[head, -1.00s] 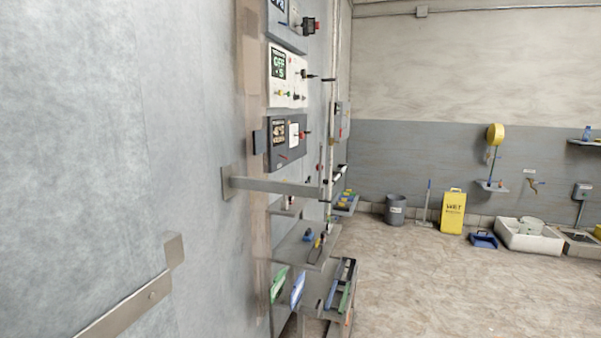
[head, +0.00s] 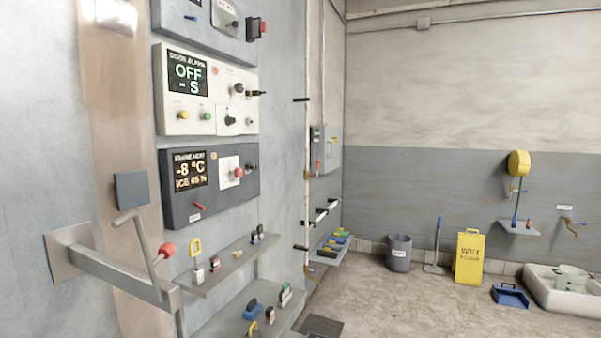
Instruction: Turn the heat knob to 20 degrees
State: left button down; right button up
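The dark grey frame heat panel (head: 222,187) is on the wall at centre left in the head view. Its display (head: 189,169) reads -8 °C and what looks like ICE 45 %. A red knob (head: 238,173) sits on a white plate on the panel's right half; I cannot read its setting. A small black knob (head: 251,167) is at the panel's right edge, and a red lever (head: 198,207) is below the display. I cannot tell from labels which control is the heat knob. Neither of my grippers is in view.
The white door alarm panel (head: 205,90) hangs just above, showing OFF. A metal door latch bar (head: 115,270) with a red-knobbed handle (head: 165,250) juts out at lower left. Shelves (head: 230,262) with small tools stick out below. The floor (head: 400,305) to the right is mostly clear.

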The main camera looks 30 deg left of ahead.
aim_at(238, 172)
jog(key=i+u, duration=0.2)
jog(key=i, duration=0.2)
jog(key=i+l+u, duration=0.2)
jog(key=i, duration=0.15)
jog(key=i+l+u, duration=0.2)
jog(key=i, duration=0.2)
jog(key=i+u, duration=0.2)
jog(key=u, duration=0.25)
jog(key=i+l+u, duration=0.15)
jog(key=u, duration=0.3)
jog(key=i+l+u, duration=0.2)
jog(key=u, duration=0.25)
jog(key=i+l+u, duration=0.1)
jog(key=u, duration=0.35)
jog(key=l+u, duration=0.45)
jog(key=i+l+u, duration=0.1)
jog(key=l+u, duration=0.15)
jog(key=u, duration=0.15)
